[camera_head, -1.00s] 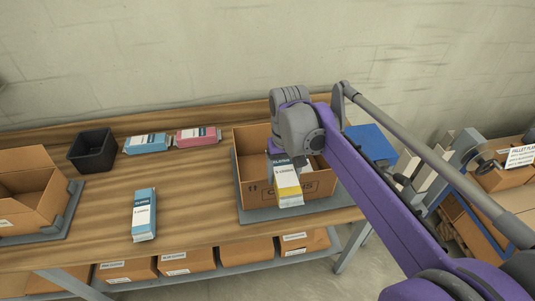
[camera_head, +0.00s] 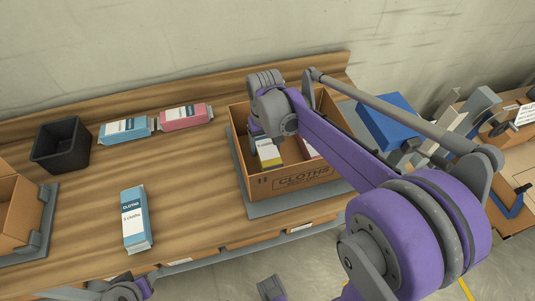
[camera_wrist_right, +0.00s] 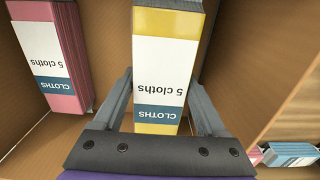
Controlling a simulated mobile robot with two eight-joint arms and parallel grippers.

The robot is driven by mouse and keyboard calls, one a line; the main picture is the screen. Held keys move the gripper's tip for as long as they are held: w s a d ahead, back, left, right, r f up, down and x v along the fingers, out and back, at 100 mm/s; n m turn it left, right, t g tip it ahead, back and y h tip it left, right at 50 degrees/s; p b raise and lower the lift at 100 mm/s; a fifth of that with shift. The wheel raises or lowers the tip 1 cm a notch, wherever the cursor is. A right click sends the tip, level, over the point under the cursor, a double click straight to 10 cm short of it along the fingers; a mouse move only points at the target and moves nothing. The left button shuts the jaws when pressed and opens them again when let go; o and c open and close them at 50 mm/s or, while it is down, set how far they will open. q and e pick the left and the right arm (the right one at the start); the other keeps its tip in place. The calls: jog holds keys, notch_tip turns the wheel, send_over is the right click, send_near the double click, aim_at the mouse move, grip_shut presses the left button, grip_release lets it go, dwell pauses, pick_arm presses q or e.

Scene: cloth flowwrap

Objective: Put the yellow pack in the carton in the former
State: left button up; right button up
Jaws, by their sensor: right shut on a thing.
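The yellow pack (camera_head: 269,154), with a white label reading "5 cloths", is held upright by my right gripper (camera_head: 262,138), inside or just over the left part of the open brown carton (camera_head: 300,182). In the right wrist view the yellow pack (camera_wrist_right: 165,70) sits between the two fingers of my right gripper (camera_wrist_right: 162,97); its far end is cut off. The carton stands on a grey tray-like base (camera_head: 262,210), which seems to be the former. I cannot tell whether the pack touches the carton floor.
A pink pack (camera_wrist_right: 52,55) stands in the carton, apart from the yellow one. On the table lie a blue pack (camera_head: 135,220), another blue pack (camera_head: 126,129) and a pink pack (camera_head: 184,116). A black bin (camera_head: 60,146) and another carton (camera_head: 16,210) are at left.

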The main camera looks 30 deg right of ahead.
aim_at(266, 144)
jog(key=shift+f, duration=2)
jog(key=shift+b, duration=0.3)
jog(key=o, duration=1.4)
jog(key=shift+f, duration=0.1)
jog(key=shift+o, duration=0.2)
jog(key=shift+r, duration=0.5)
notch_tip(266, 144, up, 11)
jog(key=shift+r+p, duration=0.2)
jog(key=shift+p, duration=0.6)
